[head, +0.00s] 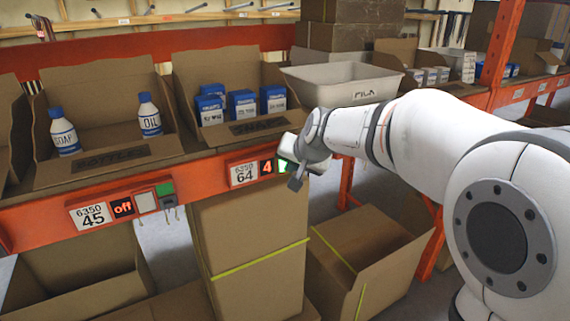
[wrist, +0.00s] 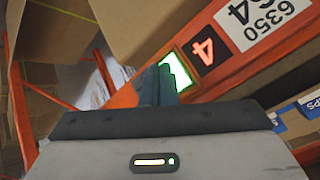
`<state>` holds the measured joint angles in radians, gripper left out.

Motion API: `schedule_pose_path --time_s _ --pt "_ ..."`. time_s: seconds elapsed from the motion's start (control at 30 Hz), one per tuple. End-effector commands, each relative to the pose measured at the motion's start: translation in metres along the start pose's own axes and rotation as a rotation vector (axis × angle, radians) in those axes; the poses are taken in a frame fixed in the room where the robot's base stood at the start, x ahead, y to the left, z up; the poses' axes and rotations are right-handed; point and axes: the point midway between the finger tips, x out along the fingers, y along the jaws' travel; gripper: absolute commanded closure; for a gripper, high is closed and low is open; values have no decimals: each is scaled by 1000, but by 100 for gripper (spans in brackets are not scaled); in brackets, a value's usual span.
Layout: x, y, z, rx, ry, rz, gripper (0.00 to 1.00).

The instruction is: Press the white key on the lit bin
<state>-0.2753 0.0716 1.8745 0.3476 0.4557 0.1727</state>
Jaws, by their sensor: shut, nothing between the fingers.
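The orange rail under the bin of blue-and-white boxes carries a label reading 6350 64 (head: 243,174), a red lit display showing 4 (head: 267,167) and a white key with a bright green edge (wrist: 178,76). In the head view my gripper (head: 295,184) is at this key and covers most of it. In the wrist view my gripper (wrist: 157,76) is shut and empty, its fingertips overlapping the left part of the key. I cannot tell whether they touch it. The 4 display also shows in the wrist view (wrist: 204,52).
The left bin's label reads 6350 45 (head: 89,215), with a display reading off (head: 122,208) and a pale key (head: 146,202) beside it. Its carton holds a SOAP bottle (head: 64,134) and an OIL bottle (head: 149,117). A white PICK tote (head: 335,88) and cardboard cartons (head: 245,240) stand close around.

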Motion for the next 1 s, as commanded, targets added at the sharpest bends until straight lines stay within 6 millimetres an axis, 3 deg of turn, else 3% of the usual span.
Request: schedule_pose_path --time_s 1.0 --pt "6 -4 -4 1 0 0 100"
